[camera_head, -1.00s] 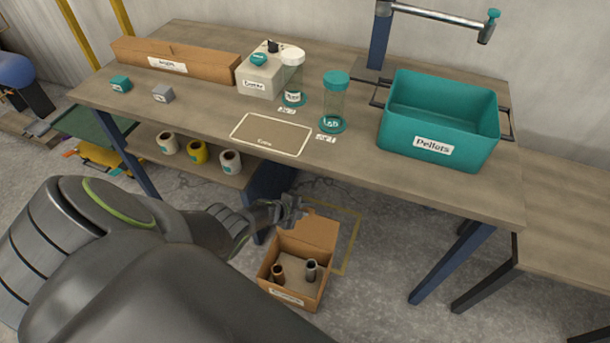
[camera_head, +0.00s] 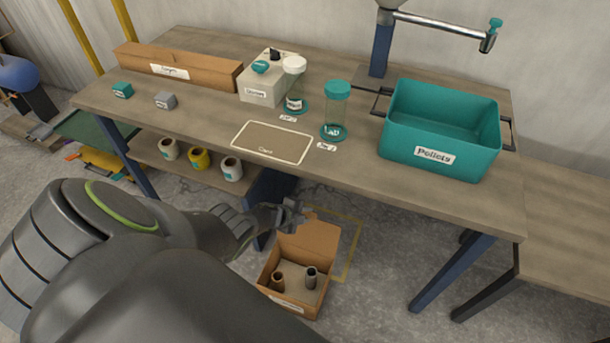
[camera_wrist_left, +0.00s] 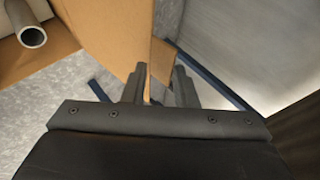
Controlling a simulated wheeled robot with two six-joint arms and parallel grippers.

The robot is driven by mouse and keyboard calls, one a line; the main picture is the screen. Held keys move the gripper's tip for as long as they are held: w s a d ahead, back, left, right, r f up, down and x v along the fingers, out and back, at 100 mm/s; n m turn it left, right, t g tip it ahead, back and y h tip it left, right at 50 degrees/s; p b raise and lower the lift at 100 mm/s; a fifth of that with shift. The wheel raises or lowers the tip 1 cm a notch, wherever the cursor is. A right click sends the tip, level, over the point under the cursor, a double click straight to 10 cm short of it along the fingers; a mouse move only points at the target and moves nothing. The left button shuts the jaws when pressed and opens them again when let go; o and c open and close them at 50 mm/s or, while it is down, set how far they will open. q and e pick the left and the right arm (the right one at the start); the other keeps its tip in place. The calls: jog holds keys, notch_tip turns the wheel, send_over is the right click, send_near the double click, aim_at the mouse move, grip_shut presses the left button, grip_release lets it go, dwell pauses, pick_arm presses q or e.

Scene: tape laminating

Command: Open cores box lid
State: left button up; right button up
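The cores box (camera_head: 292,302) is an open cardboard box on the floor, with a brown core (camera_head: 278,281) and a grey core (camera_head: 311,278) standing inside. Its lid (camera_head: 318,237) stands raised at the back. My left gripper (camera_head: 290,214) is at the upper left edge of the lid. My right gripper is not in view.
The workbench (camera_head: 400,190) stands above and behind the box, bearing a teal Pellets bin (camera_head: 440,125), clear jars and a long cardboard box (camera_head: 180,70). Its lower shelf holds several rolls (camera_head: 200,158). A blue bench leg (camera_head: 450,275) stands to the right.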

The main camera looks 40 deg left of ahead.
pick_arm(q)
jog(key=shift+s, duration=0.1)
